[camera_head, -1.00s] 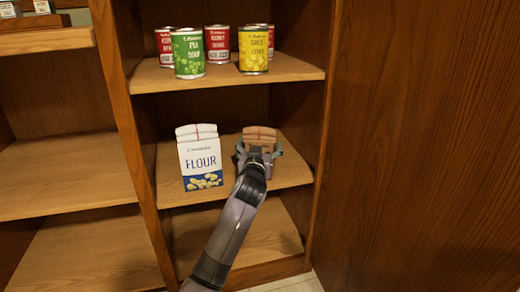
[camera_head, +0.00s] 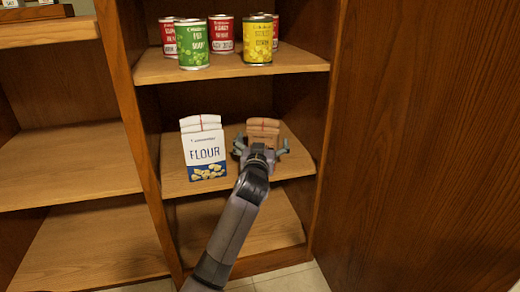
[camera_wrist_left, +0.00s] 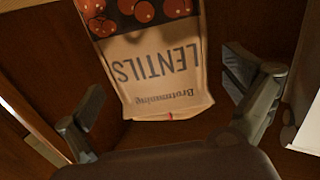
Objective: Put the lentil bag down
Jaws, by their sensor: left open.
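The brown paper lentil bag (camera_head: 263,130) stands on the middle shelf (camera_head: 295,160) of the cabinet, its lower part hidden behind my gripper in the head view. In the left wrist view the lentil bag (camera_wrist_left: 158,65) shows its LENTILS label upside down, with free space on both sides. My left gripper (camera_head: 260,146) is in front of the bag with its fingers spread. In the left wrist view the open fingers (camera_wrist_left: 165,105) are apart from the bag on both sides. My right gripper is not in view.
A white and blue flour bag (camera_head: 205,150) stands on the same shelf, just left of the lentil bag. Several cans, among them a green one (camera_head: 192,45) and a yellow one (camera_head: 257,42), stand on the shelf above. A wooden panel (camera_head: 430,140) fills the right.

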